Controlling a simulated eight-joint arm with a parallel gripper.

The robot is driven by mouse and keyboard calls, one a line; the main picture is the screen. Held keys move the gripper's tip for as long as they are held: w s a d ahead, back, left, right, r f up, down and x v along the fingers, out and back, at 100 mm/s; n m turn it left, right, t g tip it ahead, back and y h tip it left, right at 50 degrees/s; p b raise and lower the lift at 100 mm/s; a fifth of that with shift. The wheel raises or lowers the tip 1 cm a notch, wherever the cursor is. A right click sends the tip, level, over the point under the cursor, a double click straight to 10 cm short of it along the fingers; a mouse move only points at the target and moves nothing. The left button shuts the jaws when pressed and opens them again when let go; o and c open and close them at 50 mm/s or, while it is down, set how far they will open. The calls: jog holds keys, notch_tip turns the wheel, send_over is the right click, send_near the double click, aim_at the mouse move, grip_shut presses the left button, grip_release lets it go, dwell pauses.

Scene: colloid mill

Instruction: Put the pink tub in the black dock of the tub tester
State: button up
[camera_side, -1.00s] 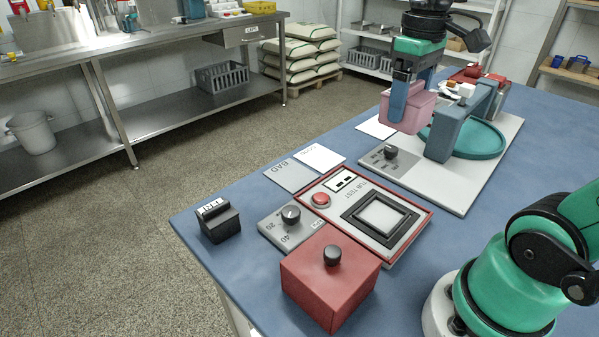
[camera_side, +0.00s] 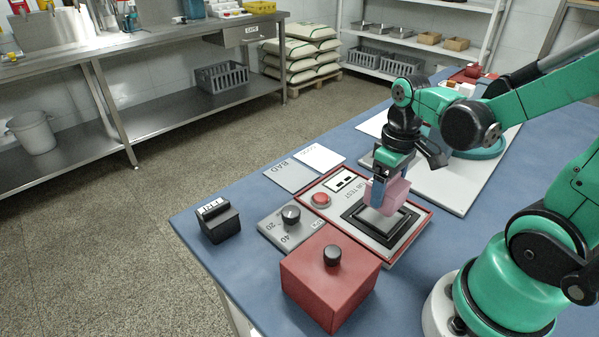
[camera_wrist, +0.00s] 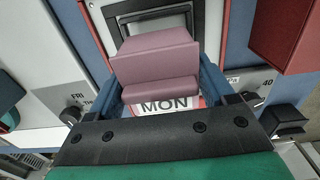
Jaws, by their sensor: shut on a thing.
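The pink tub (camera_side: 386,196) is held between the fingers of my gripper (camera_side: 381,184). It hangs over the back left part of the black dock (camera_side: 380,223) on the tub tester (camera_side: 330,211). In the wrist view the tub (camera_wrist: 155,56) sits between the two blue fingers of my gripper (camera_wrist: 160,88), with the dock frame (camera_wrist: 140,14) partly hidden behind it. I cannot tell whether the tub touches the dock rim. The red button (camera_side: 321,200) is left of the dock.
A red box with a black knob (camera_side: 328,283) stands in front of the tester. A dial plate (camera_side: 284,226) and a small black block (camera_side: 217,222) are left. A white board (camera_side: 462,188) lies at the back right.

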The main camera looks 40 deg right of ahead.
aim_at(385, 200)
jog(key=shift+f, duration=1.65)
jog(key=shift+f, duration=0.15)
jog(key=o, duration=1.2)
